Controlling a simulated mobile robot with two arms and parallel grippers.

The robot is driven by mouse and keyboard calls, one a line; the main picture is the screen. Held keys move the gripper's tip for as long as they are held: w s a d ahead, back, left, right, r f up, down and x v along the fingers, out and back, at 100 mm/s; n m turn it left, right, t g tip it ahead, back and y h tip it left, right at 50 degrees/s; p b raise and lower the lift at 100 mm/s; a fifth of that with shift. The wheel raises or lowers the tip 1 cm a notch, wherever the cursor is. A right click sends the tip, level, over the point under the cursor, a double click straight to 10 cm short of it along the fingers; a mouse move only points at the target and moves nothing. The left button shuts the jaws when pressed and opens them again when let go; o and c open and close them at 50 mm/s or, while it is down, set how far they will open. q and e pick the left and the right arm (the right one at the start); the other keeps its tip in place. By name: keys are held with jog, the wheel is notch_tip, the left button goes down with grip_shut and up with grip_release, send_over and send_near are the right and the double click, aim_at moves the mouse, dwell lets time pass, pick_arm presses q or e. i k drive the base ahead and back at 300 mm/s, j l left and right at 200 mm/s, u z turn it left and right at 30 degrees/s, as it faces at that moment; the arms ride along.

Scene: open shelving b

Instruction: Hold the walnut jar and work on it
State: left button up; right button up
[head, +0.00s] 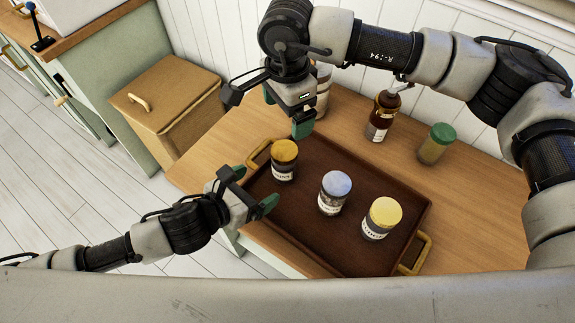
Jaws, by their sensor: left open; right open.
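Three lidded jars stand upright on a brown tray (290,235). One has an orange lid (284,160), one a blue lid (334,193) and one a yellow lid (381,218). Their labels are too small to read, so I cannot tell which is the walnut jar. My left gripper (253,189) is open and empty at the tray's left edge, left of and below the orange-lidded jar, apart from it. My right gripper (286,112) is open, above and behind the same jar, pointing down, with nothing between its fingers.
Behind the tray on the wooden counter (478,220) stand a brown bottle (381,117), a green-lidded jar (436,144) and a pale container (322,90) partly hidden by my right arm. The tray has brass handles. A wooden box (170,100) stands at left.

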aim_at(329, 207)
jog(key=k+j, duration=0.35)
jog(key=j, duration=0.15)
jog(key=k+j, duration=0.75)
jog(key=j, duration=0.3)
